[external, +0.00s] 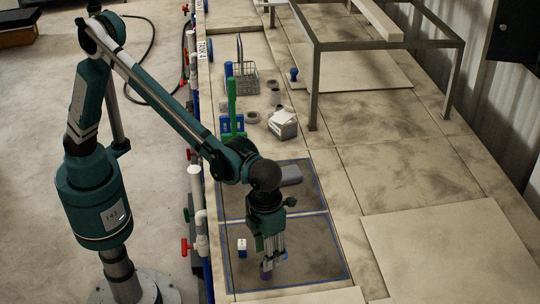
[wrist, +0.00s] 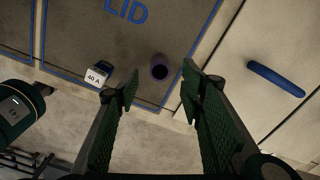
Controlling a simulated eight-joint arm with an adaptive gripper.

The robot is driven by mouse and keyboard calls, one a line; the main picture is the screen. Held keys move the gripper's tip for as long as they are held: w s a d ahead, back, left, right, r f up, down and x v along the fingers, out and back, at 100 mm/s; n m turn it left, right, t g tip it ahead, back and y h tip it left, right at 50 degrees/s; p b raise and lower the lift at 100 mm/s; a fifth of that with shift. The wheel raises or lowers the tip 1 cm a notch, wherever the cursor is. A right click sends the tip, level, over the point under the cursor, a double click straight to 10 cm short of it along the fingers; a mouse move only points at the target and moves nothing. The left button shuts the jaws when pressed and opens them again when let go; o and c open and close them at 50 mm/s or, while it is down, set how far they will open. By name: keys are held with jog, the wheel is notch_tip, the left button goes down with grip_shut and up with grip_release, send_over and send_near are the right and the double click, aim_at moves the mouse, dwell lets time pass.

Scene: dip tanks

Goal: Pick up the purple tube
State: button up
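The purple tube (wrist: 160,68) stands upright on a dark lid panel in the wrist view, its dark open end facing the camera. It also shows low in the external view (external: 266,271), partly hidden by the fingers. My gripper (wrist: 159,80) is open and empty, with one finger to each side of the tube in the picture. In the external view my gripper (external: 269,256) points down directly over the tube. I cannot tell whether the fingertips are level with the tube's top or still above it.
A small white and blue block (external: 242,247) marked "40 A" stands left of the tube. A blue bar (wrist: 276,79) lies right of my gripper. Farther back are a wire basket (external: 243,80), a whitish box (external: 283,125) and a metal frame (external: 312,90).

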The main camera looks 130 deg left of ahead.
jog(key=shift+f, duration=0.1)
jog(key=shift+f, duration=1.15)
jog(key=shift+f, duration=0.15)
jog(key=shift+f+p, duration=0.35)
jog(key=shift+f, duration=2.1)
jog(key=c, duration=1)
